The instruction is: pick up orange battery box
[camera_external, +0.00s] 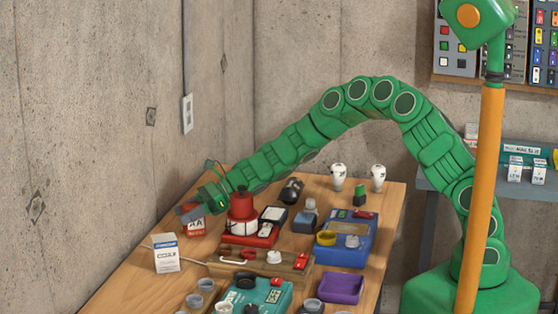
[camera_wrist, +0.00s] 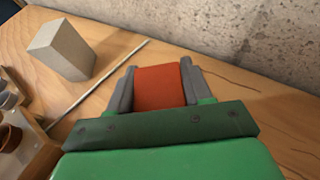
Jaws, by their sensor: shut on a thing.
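The orange battery box (camera_external: 196,227) stands near the left edge of the wooden table, with pale "AA" lettering on the side facing the external camera. In the wrist view the box (camera_wrist: 161,86) fills the space between the two grey fingers. My gripper (camera_external: 190,212) is shut on it from above and covers its upper part. The fingers, also in the wrist view (camera_wrist: 158,80), sit one on each side of the box. I cannot tell whether the box still touches the table.
A white box (camera_external: 166,254) stands nearby, with a thin rod (camera_wrist: 100,82) between it and my gripper. A red lantern-like item (camera_external: 242,207) stands close to the right. A wooden tray (camera_external: 262,264), a blue case (camera_external: 345,241) and a purple tray (camera_external: 341,289) crowd the table.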

